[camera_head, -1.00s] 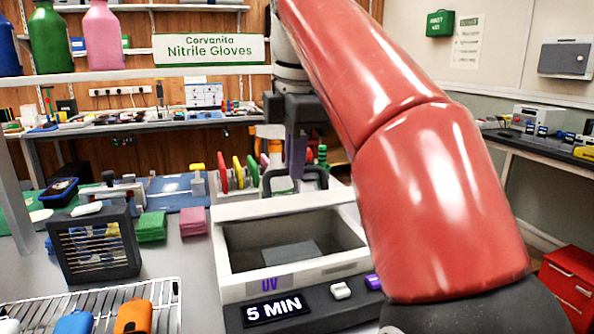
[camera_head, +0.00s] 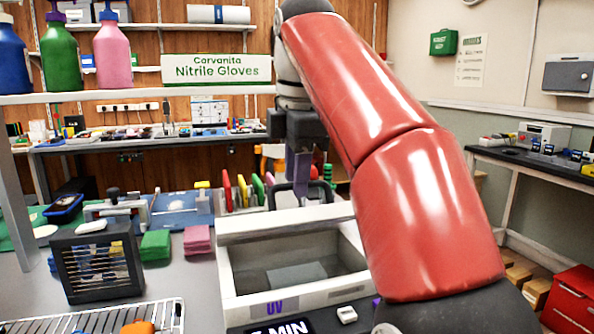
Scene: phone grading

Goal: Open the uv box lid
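The UV box (camera_head: 233,301) stands on the bench at the lower middle, a white-rimmed case with a "UV" label on its front. Its grey interior shows, with a flat grey block (camera_head: 297,275) inside. A pale band (camera_head: 285,224) runs along the box's far top edge; I cannot tell whether it is lid or rim. A dark handle-like loop (camera_head: 284,187) stands just behind that band. My gripper (camera_head: 300,178) points down at this loop, and its fingertips overlap it in the picture. Whether they touch it, and how far apart the fingers are, I cannot tell. My red arm hides the box's right side.
A dark slatted unit (camera_head: 97,268), green sponges (camera_head: 155,245) and pink sponges (camera_head: 197,240) stand left of the box. A wire rack (camera_head: 120,316) lies at the front left. Colored upright discs (camera_head: 243,190) stand behind, close to my gripper. A shelf (camera_head: 140,93) crosses above.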

